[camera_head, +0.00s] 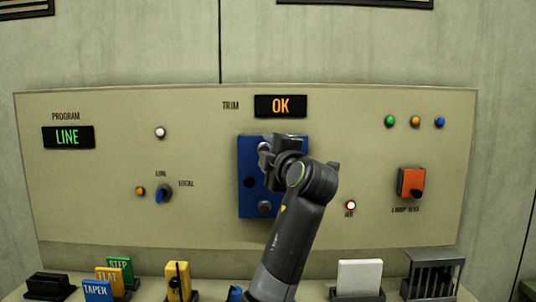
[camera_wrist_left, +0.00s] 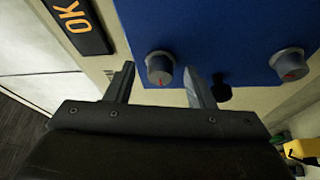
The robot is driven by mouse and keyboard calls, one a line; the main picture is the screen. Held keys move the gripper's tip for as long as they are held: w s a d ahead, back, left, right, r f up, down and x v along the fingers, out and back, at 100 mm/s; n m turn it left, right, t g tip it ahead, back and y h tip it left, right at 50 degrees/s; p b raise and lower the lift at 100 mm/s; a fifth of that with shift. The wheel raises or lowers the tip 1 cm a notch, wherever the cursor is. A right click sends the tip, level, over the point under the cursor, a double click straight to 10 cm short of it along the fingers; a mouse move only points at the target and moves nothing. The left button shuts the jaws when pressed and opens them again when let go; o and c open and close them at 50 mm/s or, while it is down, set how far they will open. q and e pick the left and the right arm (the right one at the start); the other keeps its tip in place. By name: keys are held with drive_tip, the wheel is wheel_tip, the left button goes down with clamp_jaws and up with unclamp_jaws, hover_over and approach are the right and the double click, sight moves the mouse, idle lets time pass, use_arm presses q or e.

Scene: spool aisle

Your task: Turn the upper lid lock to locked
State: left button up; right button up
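The blue lid (camera_head: 246,200) is on the beige panel and fills the top of the left wrist view (camera_wrist_left: 240,30). The upper lid lock, a grey round knob with a red mark, shows in the left wrist view (camera_wrist_left: 160,68), nearest the OK display. In the head view it is largely hidden by my gripper. The lower lock knob shows in both views (camera_head: 264,208) (camera_wrist_left: 289,65). My left gripper (camera_head: 268,150) is open, its fingers (camera_wrist_left: 160,85) on either side of the upper knob with visible gaps. My right gripper is in neither view.
The OK display (camera_head: 281,106) is above the lid. A black knob-like part (camera_wrist_left: 222,90) is at the lid's edge between the locks. An orange switch (camera_head: 411,183) and lit button (camera_head: 350,205) are to the right. Tags and a white block (camera_head: 360,276) line the ledge below.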

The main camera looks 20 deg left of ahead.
use_arm(q)
drive_tip(key=b+v, duration=0.8)
drive_tip(key=v, duration=0.9)
drive_tip(key=shift+s, duration=0.25)
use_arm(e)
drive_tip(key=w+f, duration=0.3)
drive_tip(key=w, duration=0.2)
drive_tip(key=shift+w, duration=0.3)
use_arm(q)
drive_tip(key=shift+d, duration=0.1)
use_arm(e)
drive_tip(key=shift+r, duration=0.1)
